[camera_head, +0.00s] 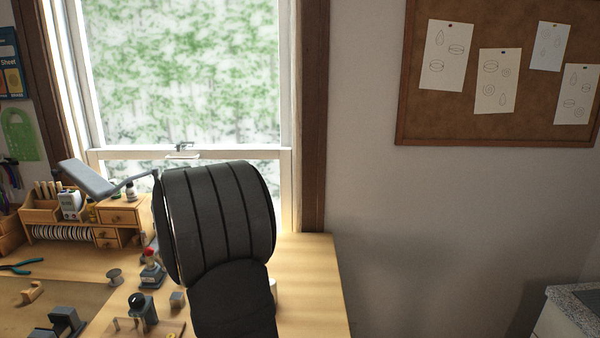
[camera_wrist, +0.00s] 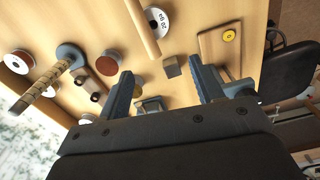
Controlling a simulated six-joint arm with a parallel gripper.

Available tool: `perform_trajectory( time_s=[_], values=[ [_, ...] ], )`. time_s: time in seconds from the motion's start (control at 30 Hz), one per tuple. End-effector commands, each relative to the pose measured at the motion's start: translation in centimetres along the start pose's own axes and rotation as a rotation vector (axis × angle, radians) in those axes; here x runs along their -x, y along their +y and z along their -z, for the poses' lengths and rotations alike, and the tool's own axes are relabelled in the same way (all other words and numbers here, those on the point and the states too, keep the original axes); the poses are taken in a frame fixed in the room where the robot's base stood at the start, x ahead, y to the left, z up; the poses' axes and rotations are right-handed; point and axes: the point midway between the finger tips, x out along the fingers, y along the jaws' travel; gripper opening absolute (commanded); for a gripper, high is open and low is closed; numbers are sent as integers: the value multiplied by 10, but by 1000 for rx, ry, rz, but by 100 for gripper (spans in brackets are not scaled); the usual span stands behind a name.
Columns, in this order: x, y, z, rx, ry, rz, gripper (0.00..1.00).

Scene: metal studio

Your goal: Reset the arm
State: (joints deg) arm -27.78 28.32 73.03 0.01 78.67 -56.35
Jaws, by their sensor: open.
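My gripper (camera_wrist: 162,70) shows in the wrist view with its two blue-grey fingers spread apart. No object is held between them. Beyond the fingertips lies the wooden workbench, with a small grey-brown cube (camera_wrist: 171,66) seen near the gap between the fingers. Whether the fingers touch anything is not clear. In the head view, my thick black arm rises over the workbench (camera_head: 305,285) in front of the window, and it hides my gripper and part of the bench.
Around the fingers lie a ring mandrel (camera_wrist: 42,88), a round brown-topped piece (camera_wrist: 109,63), a white disc (camera_wrist: 158,22) and a wooden board (camera_wrist: 222,45). The bench's right strip looks clear.

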Motion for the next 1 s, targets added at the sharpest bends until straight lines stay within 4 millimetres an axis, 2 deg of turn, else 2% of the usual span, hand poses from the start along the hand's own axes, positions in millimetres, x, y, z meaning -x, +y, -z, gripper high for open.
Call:
perform_trajectory(
  time_s=[0.27, 0.33, 0.83, 1.0],
  values=[
    [30, 7, -49, -4, 1, -2, 60],
    [34, 21, -52, -6, 1, -1, 60],
    [29, 92, -30, -29, -1, 3, 60],
    [11, 90, 2, -26, -1, 3, 60]
  ],
)
